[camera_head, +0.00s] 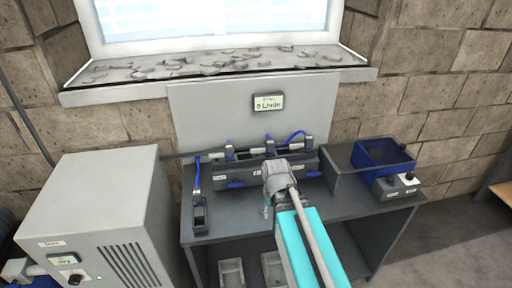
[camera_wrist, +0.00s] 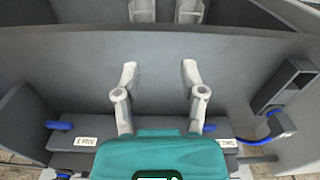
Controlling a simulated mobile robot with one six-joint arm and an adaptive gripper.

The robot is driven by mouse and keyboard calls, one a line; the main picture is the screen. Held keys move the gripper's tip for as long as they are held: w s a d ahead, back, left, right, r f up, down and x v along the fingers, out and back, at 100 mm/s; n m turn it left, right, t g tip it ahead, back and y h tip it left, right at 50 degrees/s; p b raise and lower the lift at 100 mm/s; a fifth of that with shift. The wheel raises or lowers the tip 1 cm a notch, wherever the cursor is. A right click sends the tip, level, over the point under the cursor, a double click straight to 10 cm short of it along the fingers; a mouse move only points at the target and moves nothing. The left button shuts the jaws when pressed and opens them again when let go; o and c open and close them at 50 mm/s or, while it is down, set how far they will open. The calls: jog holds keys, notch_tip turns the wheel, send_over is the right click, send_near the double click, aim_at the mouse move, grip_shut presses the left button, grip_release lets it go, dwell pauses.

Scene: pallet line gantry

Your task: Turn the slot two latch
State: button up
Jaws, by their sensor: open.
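A dark grey block (camera_head: 212,170) with labelled slots stands along the back of the bench. Two blue latches show on its front, a left one (camera_head: 237,184) and a right one (camera_head: 313,174). The slot two latch between them is hidden by my gripper (camera_head: 268,207) in the head view. In the wrist view, a latch (camera_wrist: 60,125) by a label reading Slot 3 (camera_wrist: 85,141) and another latch (camera_wrist: 208,127) show either side of my gripper (camera_wrist: 160,74), whose body covers the middle. My gripper is open, its fingers empty and apart over the bench top.
A blue bin (camera_head: 383,155) and small grey box (camera_head: 393,187) stand at right. A grey cabinet (camera_head: 90,205) stands left. A connector (camera_head: 198,212) with blue cable lies at the bench's left. Two trays (camera_head: 231,274) (camera_head: 272,268) sit below.

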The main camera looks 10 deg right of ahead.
jog(key=w+r+n+p, duration=0.9)
jog(key=w+r+p, duration=0.2)
jog(key=w, duration=0.4)
notch_tip(320, 180, up, 9)
jog(key=n+p, duration=0.8)
send_over(258, 149)
jog(key=shift+w, duration=0.2)
jog(key=shift+f, duration=0.2)
notch_tip(258, 149, down, 14)
jog(key=b, duration=1.3)
jog(key=shift+r+b, duration=0.25)
jog(key=shift+b, duration=0.05)
